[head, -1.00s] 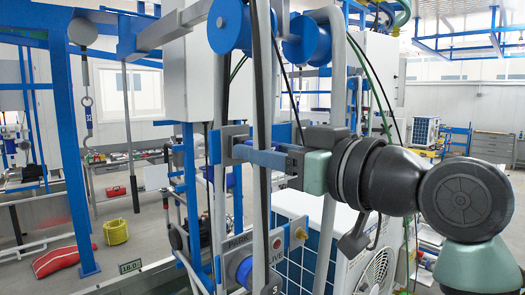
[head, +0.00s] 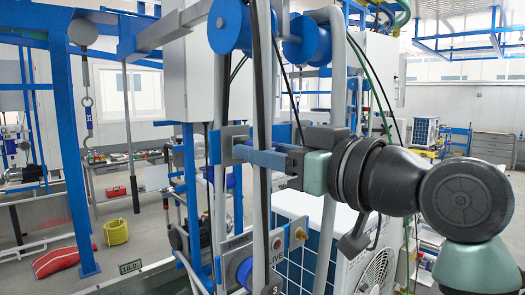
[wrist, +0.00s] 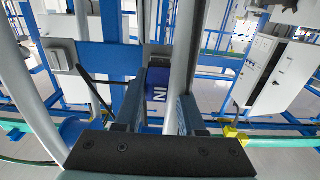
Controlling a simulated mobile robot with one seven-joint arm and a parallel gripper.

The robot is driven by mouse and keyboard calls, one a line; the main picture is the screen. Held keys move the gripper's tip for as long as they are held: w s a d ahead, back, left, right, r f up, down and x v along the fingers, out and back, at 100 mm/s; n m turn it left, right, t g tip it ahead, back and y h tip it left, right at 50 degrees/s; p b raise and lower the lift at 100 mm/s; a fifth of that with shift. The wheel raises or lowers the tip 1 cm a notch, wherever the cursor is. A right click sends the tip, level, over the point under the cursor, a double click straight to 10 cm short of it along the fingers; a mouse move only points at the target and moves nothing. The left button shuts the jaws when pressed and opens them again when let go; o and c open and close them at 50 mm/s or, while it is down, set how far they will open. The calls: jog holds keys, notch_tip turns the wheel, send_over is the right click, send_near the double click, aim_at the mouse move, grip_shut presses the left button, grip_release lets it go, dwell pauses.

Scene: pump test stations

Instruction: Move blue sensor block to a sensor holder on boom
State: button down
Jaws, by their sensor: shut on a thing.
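In the head view my gripper (head: 258,156) reaches left from the wrist, with its fingers level behind the grey vertical posts. In the wrist view the gripper (wrist: 158,88) is shut on the blue sensor block (wrist: 155,97), which shows white letters between the fingers. In the head view the block is mostly hidden by the fingers and posts. The fingertips are at a grey bracket (head: 230,137) on the blue upright; I cannot tell whether the block is seated there. A lower station (head: 237,242) has a plate reading PARK, and a LIVE label (head: 278,252) is beside it.
Grey vertical posts (head: 262,110) stand close in front of the fingers. Blue rollers (head: 229,25) are above. A white fan unit (head: 370,262) stands below the arm. In the wrist view a white cabinet (wrist: 275,75) is at the right and a thick grey pipe (wrist: 25,85) at the left.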

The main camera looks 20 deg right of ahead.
jog(key=shift+w+a, duration=0.2)
jog(key=shift+w, duration=0.35)
dwell(0.4)
jog(key=shift+c, duration=2.1)
grip_release()
jog(key=b+v, duration=0.1)
jog(key=v, duration=1.2)
